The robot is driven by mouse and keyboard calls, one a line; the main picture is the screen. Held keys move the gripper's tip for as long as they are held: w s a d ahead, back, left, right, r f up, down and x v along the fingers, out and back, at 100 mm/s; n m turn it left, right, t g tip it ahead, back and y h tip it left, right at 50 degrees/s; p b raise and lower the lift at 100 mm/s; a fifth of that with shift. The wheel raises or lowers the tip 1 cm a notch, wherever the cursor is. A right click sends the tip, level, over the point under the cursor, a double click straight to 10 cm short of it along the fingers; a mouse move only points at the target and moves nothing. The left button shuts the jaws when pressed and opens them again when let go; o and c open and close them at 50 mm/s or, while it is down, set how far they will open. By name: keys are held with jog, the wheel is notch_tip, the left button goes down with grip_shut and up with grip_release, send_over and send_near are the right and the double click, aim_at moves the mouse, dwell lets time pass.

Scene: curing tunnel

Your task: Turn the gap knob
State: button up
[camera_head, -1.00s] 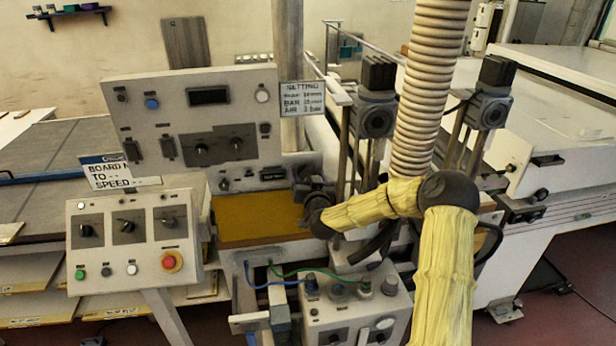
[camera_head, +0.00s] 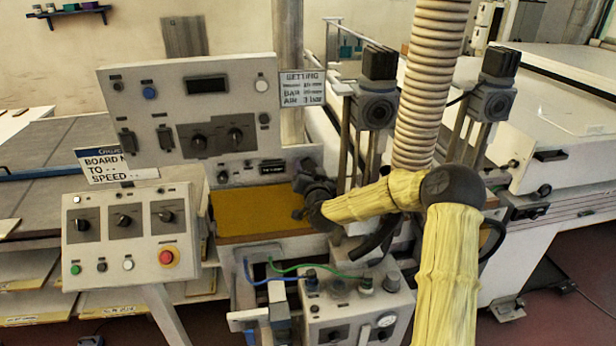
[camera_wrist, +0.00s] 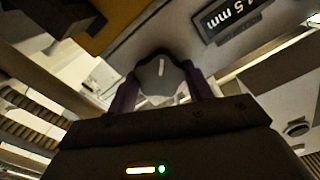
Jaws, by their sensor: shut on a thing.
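The gap knob (camera_wrist: 150,79) is a dark round knob with a white pointer line, seen in the wrist view. My gripper (camera_wrist: 160,84) is shut on it, with a purple-toned finger on each side. The pointer stands nearly upright in that picture. A small dark display (camera_wrist: 229,16) beside the knob reads a value ending in "5 mm"; its left part is hard to read. In the head view my gripper (camera_head: 311,190) is at the right end of the lower panel strip, and it hides the knob. The display (camera_head: 272,166) shows there, just left of my gripper.
A tall control panel (camera_head: 150,110) with dials stands left of my gripper. A lower control box (camera_head: 100,250) has a red stop button (camera_head: 167,256). A valve box (camera_head: 350,310) with green and blue hoses lies below my arm. A ribbed duct (camera_head: 420,90) hangs behind my arm.

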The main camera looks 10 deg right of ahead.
jog(key=m+b, duration=0.2)
jog(key=shift+f+b, duration=0.15)
jog(key=shift+b, duration=0.15)
jog(key=shift+m+b, duration=0.3)
jog(key=shift+m, duration=0.3)
jog(key=o, duration=1)
jog(key=shift+r, duration=0.2)
jog(key=shift+s, duration=0.1)
jog(key=s+b, duration=0.4)
jog(key=s, duration=1.3)
jog(key=shift+s, duration=0.15)
